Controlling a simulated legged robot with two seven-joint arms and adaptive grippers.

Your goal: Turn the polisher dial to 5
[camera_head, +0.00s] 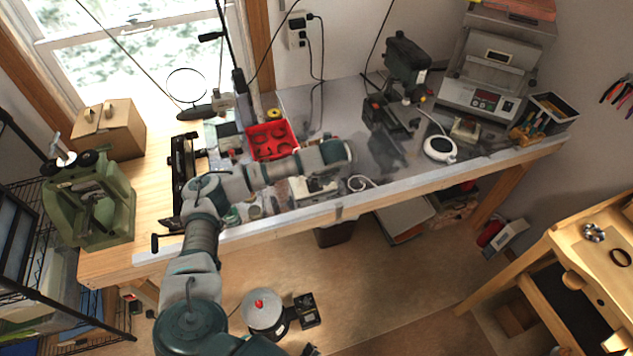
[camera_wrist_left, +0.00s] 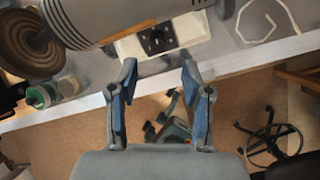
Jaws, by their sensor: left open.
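The polisher's white base (camera_wrist_left: 185,30) lies past my left fingertips in the wrist view, with a black control panel (camera_wrist_left: 157,38) on it. The dial setting is too small to read. The grey ribbed polisher motor (camera_wrist_left: 110,18) and a brown wheel (camera_wrist_left: 25,45) show at upper left. My left gripper (camera_wrist_left: 158,72) is open and empty, its two fingers apart just short of the base, over the bench's front edge. In the head view part of the polisher base (camera_head: 313,187) shows below my left forearm, which hides much else there. My right gripper is in neither view.
A red bin (camera_head: 271,134) stands behind my forearm. A green machine (camera_head: 88,200) and a cardboard box (camera_head: 110,128) are at left. Small jars (camera_wrist_left: 42,95) stand beside the polisher. A white cable (camera_wrist_left: 262,22) lies to its right. The bench front edge (camera_head: 400,190) is mostly clear.

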